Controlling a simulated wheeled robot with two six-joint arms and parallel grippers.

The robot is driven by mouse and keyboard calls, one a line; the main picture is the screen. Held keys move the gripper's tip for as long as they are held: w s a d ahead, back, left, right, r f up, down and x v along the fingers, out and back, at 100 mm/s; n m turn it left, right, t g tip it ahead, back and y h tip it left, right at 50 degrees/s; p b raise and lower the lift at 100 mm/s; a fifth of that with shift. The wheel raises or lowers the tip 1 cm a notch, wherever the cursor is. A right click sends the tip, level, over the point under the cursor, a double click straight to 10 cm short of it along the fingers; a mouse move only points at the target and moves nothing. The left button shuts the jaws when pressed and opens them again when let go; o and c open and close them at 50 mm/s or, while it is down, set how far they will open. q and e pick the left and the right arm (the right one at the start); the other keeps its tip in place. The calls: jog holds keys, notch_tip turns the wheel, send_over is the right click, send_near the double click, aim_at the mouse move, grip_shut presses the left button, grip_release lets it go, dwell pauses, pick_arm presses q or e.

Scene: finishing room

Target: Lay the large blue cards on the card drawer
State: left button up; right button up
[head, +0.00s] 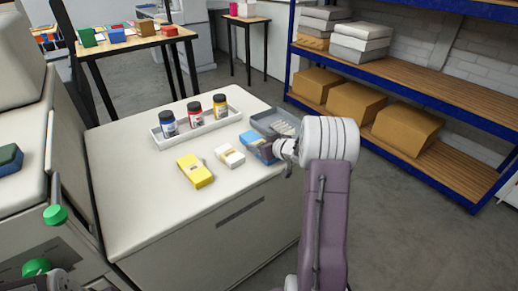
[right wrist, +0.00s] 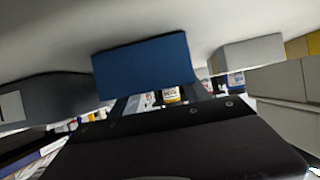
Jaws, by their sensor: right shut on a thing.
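The large blue cards (head: 251,139) are a blue block with a pale label, at the right side of the white worktop. My right gripper (head: 268,150) is shut on them; they also show in the right wrist view (right wrist: 145,65), across the fingers. The grey drawer (head: 262,115), probably the card drawer, lies just behind and beside the blue cards and holds several pale pieces. I cannot tell whether the blue cards touch the worktop or the drawer.
A white box (head: 230,155) and a yellow box (head: 195,171) lie left of the blue cards. A white tray (head: 157,138) with three jars stands behind them. The worktop's front left is clear. A blue-framed shelf (head: 400,80) with cartons stands at the right.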

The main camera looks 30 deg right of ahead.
jog(key=o, duration=1.7)
jog(key=shift+f, duration=0.1)
jog(key=shift+c, duration=0.2)
